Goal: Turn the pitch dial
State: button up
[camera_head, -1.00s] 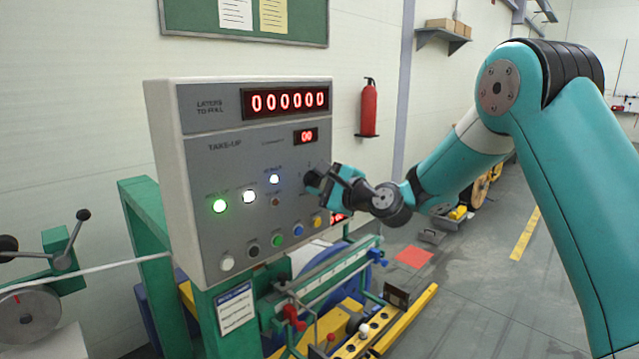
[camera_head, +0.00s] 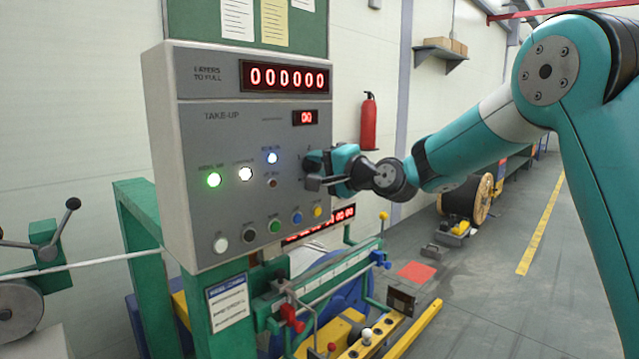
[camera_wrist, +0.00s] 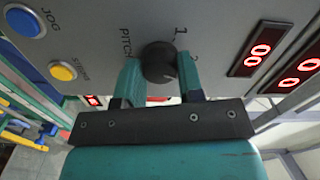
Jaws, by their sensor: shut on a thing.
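The pitch dial is a round black knob (camera_wrist: 158,63) on the grey panel, with "PITCH" and a "1" printed near it in the wrist view. My gripper (camera_wrist: 159,80) has its two teal fingers on either side of the knob and is shut on it. In the head view my gripper (camera_head: 316,173) meets the right part of the take-up panel (camera_head: 235,150) and hides most of the dial. The dial's pointer cannot be made out clearly.
Lit green (camera_head: 214,180), white and blue lamps sit left of my gripper. Several push buttons, including a yellow one (camera_head: 318,211), line the panel below. Red displays (camera_head: 285,76) read zeros. A rail frame with a red handle (camera_head: 291,318) stands beneath.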

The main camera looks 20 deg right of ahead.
jog(key=shift+f+n+b, duration=0.15)
jog(key=shift+n+b, duration=1.45)
jog(key=shift+b, duration=0.05)
jog(key=o, duration=0.9)
jog(key=b+v, duration=0.5)
jog(key=v, duration=1.2)
jog(key=shift+s+d, duration=0.1)
jog(key=shift+s, duration=0.1)
